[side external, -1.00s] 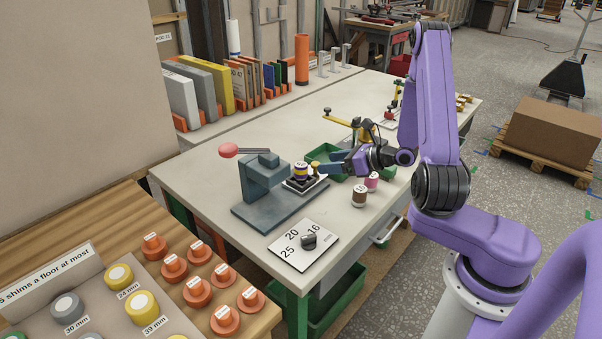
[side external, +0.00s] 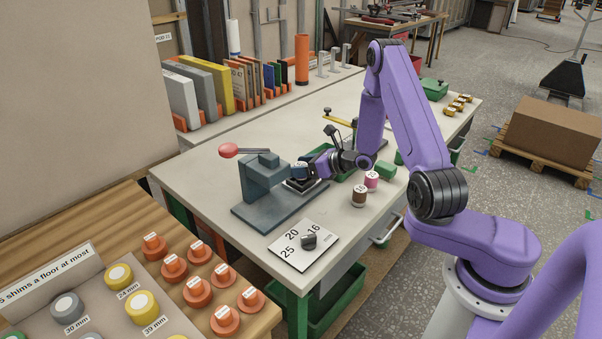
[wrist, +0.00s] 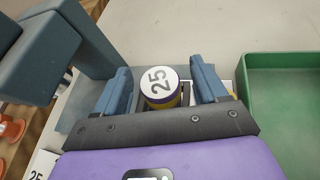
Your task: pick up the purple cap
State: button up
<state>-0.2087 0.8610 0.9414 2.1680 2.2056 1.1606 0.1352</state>
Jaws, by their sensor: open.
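The purple cap (wrist: 159,99) has a white top marked 25 and sits on something yellow, at the grey-blue press. My gripper (wrist: 163,84) is open, with one blue finger on each side of the cap in the wrist view. Gaps show between the cap and both fingers. In the side external view my gripper (side external: 301,171) is down at the press, and its fingers hide most of the cap.
The press (side external: 262,182) with its red-knobbed lever stands close left of my gripper. A green tray (wrist: 283,110) lies to the right. Brown (side external: 359,194) and pink (side external: 371,180) spools stand nearby. A dial plate (side external: 303,246) lies at the front.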

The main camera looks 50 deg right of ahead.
jog(key=c, duration=1.2)
jog(key=shift+r, duration=0.1)
jog(key=shift+r, duration=0.75)
jog(key=s+a+r, duration=0.2)
jog(key=s+r, duration=0.9)
jog(key=s, duration=0.2)
jog(key=shift+s+a+r, duration=0.15)
jog(key=shift+s+a, duration=0.1)
jog(key=shift+s, duration=0.15)
